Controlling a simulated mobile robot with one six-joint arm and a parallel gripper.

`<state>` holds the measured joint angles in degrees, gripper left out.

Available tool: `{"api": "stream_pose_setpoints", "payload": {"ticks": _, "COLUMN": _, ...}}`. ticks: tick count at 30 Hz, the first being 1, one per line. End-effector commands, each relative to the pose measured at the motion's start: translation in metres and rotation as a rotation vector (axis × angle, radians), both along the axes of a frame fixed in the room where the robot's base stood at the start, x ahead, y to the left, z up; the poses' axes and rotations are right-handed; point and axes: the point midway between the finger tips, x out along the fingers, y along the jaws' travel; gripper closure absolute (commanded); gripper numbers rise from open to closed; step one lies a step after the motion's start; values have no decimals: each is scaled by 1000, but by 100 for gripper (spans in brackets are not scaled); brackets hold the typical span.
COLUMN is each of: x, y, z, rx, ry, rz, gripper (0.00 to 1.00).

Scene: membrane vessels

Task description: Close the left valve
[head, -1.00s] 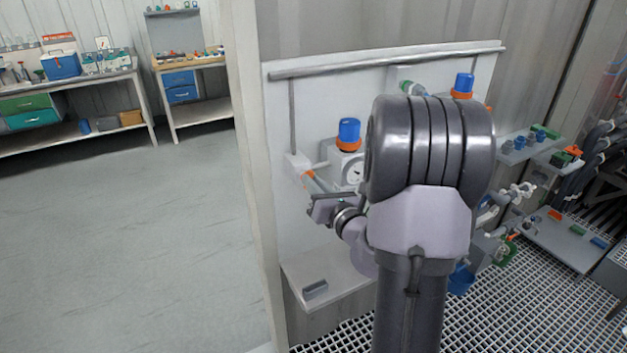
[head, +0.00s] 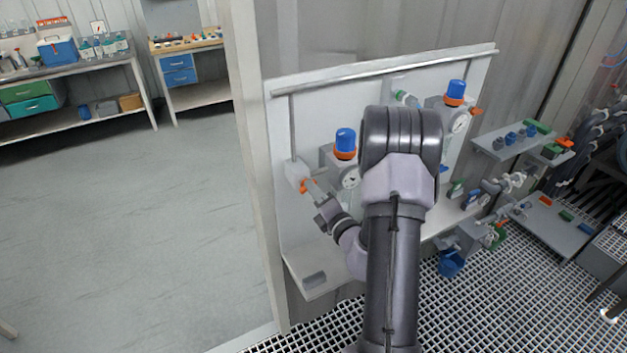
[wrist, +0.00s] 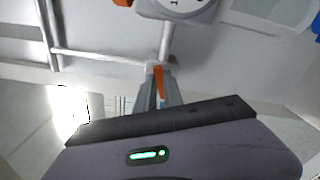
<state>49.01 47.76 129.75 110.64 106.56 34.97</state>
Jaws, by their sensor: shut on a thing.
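The left valve has an orange handle (head: 307,186) on a pale block at the left of the white panel. In the wrist view the orange handle (wrist: 158,80) sits between the fingertips of my gripper (wrist: 160,82). My gripper (head: 313,190) is shut on this handle in the head view. The left vessel with a blue cap (head: 345,140) and orange collar stands just right of the valve. Its round gauge (head: 351,178) faces outward and also shows in part in the wrist view (wrist: 182,4). My arm hides part of the panel behind it.
A second blue-capped vessel (head: 456,92) with a gauge is at the panel's right. A shelf (head: 320,277) juts out below the valve. Grey shelves with small parts (head: 515,140) stand at the right. The floor at the left is clear.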

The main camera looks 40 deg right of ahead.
Motion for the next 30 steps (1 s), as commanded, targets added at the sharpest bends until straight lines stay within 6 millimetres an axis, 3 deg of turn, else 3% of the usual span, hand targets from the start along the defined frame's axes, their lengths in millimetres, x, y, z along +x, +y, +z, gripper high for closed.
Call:
{"api": "stream_pose_setpoints", "payload": {"ticks": 15, "x": 1, "y": -1, "z": 2, "rx": 327, "ry": -81, "rz": 1, "gripper": 100}}
{"api": "stream_pose_setpoints", "payload": {"ticks": 30, "x": 1, "y": -1, "z": -1, "rx": 399, "ry": -100, "rz": 1, "gripper": 100}}
